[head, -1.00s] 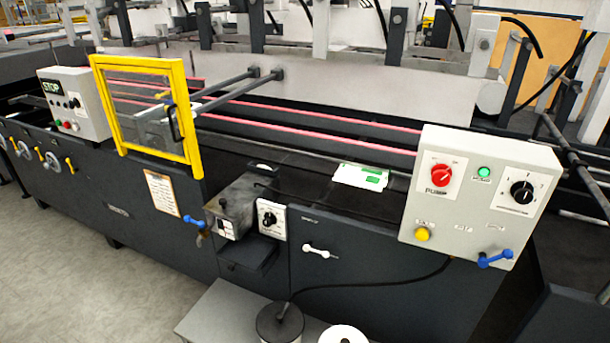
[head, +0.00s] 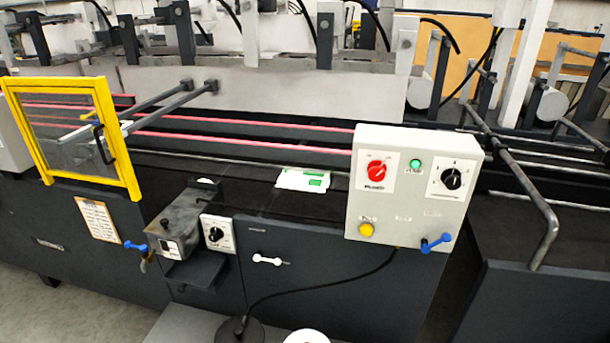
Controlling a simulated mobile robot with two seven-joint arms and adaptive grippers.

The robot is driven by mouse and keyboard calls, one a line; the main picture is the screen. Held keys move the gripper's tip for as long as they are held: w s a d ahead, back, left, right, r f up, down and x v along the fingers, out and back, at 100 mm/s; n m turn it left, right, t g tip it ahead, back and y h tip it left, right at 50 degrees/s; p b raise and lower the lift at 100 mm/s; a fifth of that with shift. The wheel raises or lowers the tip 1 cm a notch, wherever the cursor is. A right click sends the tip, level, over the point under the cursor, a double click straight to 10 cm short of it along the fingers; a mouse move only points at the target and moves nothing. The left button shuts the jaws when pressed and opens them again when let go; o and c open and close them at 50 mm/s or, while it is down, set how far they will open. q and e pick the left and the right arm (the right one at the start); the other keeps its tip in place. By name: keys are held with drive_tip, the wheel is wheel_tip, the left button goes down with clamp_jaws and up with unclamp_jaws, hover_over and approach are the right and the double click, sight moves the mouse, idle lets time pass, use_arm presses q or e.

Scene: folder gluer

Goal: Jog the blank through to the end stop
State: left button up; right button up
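The blank (head: 303,180), white with green print, lies flat on the dark bed of the folder gluer, left of the grey control box (head: 412,190). The box carries a red pump knob (head: 376,170), a green lamp or button (head: 416,164), a black rotary knob (head: 452,179), a yellow button (head: 366,229) and a blue-handled lever (head: 436,242). I cannot make out which part is the end stop. Neither of my grippers is in the head view.
A yellow-framed guard (head: 72,140) stands at the left above the bed. A glue unit (head: 178,228) with a small dial plate (head: 217,234) juts from the front. Red belts (head: 240,146) run behind the blank. A bent rail (head: 545,215) stands right of the box. A cable hangs below.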

use_arm(q)
drive_tip(key=shift+s, duration=0.1)
clamp_jaws()
idle(1.0)
